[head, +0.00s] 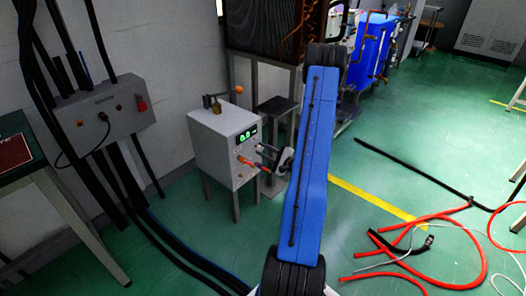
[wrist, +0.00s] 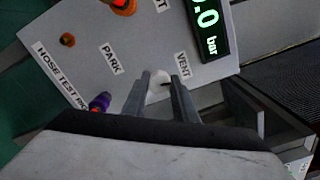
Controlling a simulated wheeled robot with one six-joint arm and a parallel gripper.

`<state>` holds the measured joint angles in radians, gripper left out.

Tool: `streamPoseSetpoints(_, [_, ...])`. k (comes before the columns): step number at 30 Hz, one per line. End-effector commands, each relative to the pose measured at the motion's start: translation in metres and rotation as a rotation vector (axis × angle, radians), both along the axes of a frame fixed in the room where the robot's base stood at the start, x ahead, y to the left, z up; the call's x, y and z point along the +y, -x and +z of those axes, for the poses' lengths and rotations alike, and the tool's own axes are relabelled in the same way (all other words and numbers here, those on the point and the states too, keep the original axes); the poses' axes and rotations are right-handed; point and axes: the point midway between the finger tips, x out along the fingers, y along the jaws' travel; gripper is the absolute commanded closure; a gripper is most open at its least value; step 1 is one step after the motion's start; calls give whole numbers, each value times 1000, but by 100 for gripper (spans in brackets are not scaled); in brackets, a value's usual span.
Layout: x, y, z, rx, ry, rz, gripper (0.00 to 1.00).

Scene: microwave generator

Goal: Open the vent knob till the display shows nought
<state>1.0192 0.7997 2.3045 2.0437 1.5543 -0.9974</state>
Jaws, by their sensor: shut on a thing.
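The vent knob (wrist: 158,88) is a pale round knob beside the VENT label on the light grey panel in the wrist view. My gripper (wrist: 163,79) has its two fingers on either side of it and is shut on it. In the head view my gripper (head: 266,160) is at the front of the grey box (head: 215,150), and the knob is hidden there. The display (wrist: 208,28) reads ".0 bar" in green, with its leading part cut off by the picture edge. The display in the head view (head: 246,135) is too small to read surely.
The panel also bears an orange part (wrist: 123,5), a small orange knob (wrist: 67,40) and a purple fitting (wrist: 100,102). A lever with an orange ball (head: 239,90) tops the box. Red hoses (head: 440,250) lie on the green floor at right. Dark hoses run left.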

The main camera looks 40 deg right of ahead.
Motion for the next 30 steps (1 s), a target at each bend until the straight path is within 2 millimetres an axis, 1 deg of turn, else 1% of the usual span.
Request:
streamPoseSetpoints(7, [1,1,-1,-1,45,-1,97])
streamPoseSetpoints(19, [1,1,-2,-1,50,-1,97])
streamPoseSetpoints(20, [1,1,-2,-1,50,-1,72])
streamPoseSetpoints(21, [1,1,-2,-1,49,-1,62])
streamPoseSetpoints(22, [1,1,-1,-1,50,-1,55])
streamPoseSetpoints(30, [0,1,-1,-3,51,0,55])
